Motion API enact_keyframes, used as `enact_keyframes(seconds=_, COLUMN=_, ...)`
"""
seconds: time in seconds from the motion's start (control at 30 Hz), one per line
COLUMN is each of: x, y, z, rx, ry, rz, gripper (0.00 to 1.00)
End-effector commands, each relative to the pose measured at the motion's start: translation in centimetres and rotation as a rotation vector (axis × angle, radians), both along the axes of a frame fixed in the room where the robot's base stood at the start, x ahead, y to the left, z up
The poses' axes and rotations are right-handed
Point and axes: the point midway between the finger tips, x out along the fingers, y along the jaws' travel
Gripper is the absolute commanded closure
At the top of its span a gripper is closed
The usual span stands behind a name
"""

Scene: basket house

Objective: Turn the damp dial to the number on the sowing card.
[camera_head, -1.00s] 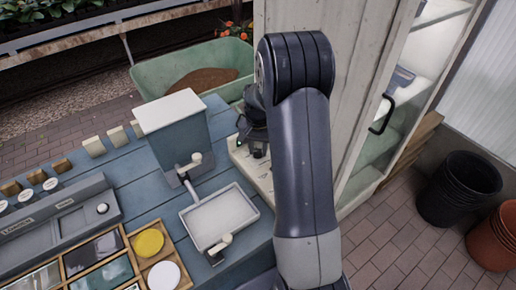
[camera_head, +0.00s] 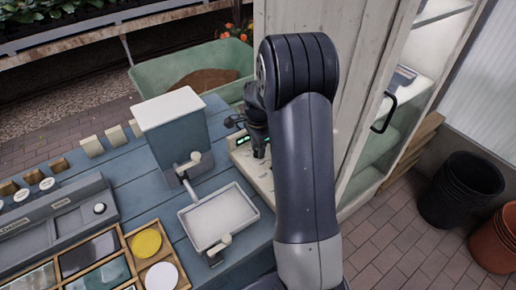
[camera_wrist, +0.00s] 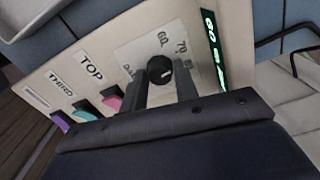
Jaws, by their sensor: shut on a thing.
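The damp dial (camera_wrist: 160,68) is a small black knob with a white mark, on a cream panel (camera_wrist: 128,52). Printed numbers ring it; 60 and 70 can be read, and others are blurred or covered. My gripper (camera_wrist: 162,76) is shut on the knob, one finger on each side. It also shows from above in the head view (camera_head: 258,142), partly behind my arm. A dark display (camera_wrist: 213,48) with green characters stands beside the dial; its first digits look like 60. I cannot make out a sowing card in either view.
Purple, teal and pink levers (camera_wrist: 110,98) sit close to the dial by labels such as TOP and THIRD. In the head view, a blue-grey hopper (camera_head: 175,125) and a white tray (camera_head: 222,215) stand left of the panel. A cabinet (camera_head: 310,50) rises behind it.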

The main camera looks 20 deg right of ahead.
Motion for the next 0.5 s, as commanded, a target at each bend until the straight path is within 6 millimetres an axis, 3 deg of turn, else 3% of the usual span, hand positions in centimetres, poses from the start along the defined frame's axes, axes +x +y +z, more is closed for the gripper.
enact_keyframes(seconds=0.5, x=0.01, y=0.01, z=0.0, rx=0.0, ry=0.0, rz=-0.375, gripper=0.94)
